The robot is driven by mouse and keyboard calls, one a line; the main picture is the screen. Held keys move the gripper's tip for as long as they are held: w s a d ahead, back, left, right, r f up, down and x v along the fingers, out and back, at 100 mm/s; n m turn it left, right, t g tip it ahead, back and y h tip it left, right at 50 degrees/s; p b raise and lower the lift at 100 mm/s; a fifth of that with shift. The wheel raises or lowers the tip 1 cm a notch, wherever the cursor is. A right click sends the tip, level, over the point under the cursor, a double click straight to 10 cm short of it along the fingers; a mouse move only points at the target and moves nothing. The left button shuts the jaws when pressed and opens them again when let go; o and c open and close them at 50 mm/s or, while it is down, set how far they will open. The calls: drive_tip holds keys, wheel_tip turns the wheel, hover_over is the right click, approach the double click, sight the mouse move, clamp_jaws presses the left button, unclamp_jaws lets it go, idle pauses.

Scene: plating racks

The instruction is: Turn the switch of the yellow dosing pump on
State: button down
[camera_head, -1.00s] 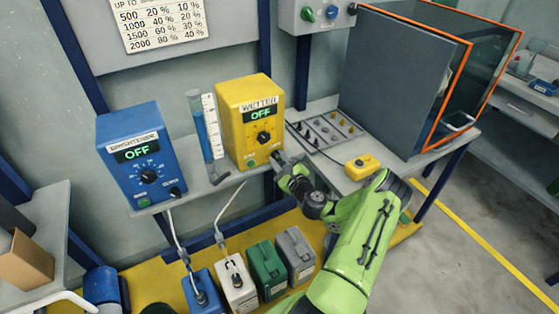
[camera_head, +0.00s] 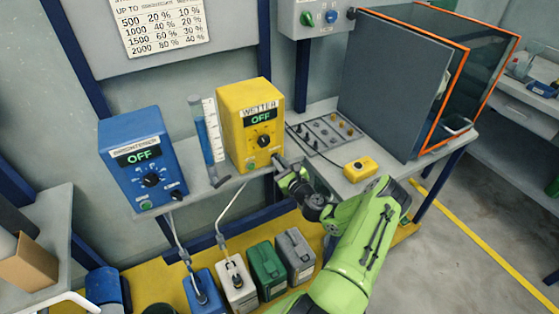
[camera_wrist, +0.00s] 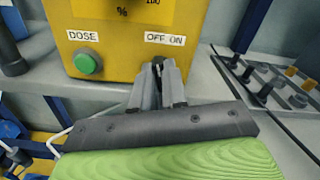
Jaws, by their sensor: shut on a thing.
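The yellow dosing pump (camera_head: 242,108), labelled WETTER, stands on the grey shelf, and its display reads OFF. In the wrist view its front (camera_wrist: 118,48) shows a green button under DOSE and a dark switch (camera_wrist: 158,63) below the OFF ON label. My gripper (camera_wrist: 159,78) is at the lower right of the pump's front, with its fingers shut on the switch, which sits between the tips and is mostly hidden by them. In the head view my gripper (camera_head: 277,160) reaches the pump from the lower right, and the switch is hidden there.
A blue pump (camera_head: 140,160), also reading OFF, stands to the left, with a measuring cylinder (camera_head: 206,145) between the pumps. A grey panel with small knobs (camera_head: 325,132) and a yellow pendant box (camera_head: 360,169) lie to the right. Several canisters (camera_head: 266,265) stand below.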

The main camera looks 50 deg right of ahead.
drive_tip(key=m+p, duration=0.1)
drive_tip(key=m, duration=0.2)
drive_tip(key=m+p, duration=0.1)
drive_tip(key=m, duration=0.3)
drive_tip(key=m+p, duration=0.1)
drive_tip(key=m, duration=0.2)
drive_tip(key=shift+d, duration=0.25)
drive_tip(key=shift+m, duration=0.4)
drive_tip(key=c, duration=1.2)
unclamp_jaws()
drive_tip(key=shift+s, duration=0.1)
drive_tip(key=shift+o, duration=0.2)
drive_tip(key=p+v, duration=0.1)
drive_tip(key=v, duration=1.4)
drive_tip(key=shift+s+p, duration=0.35)
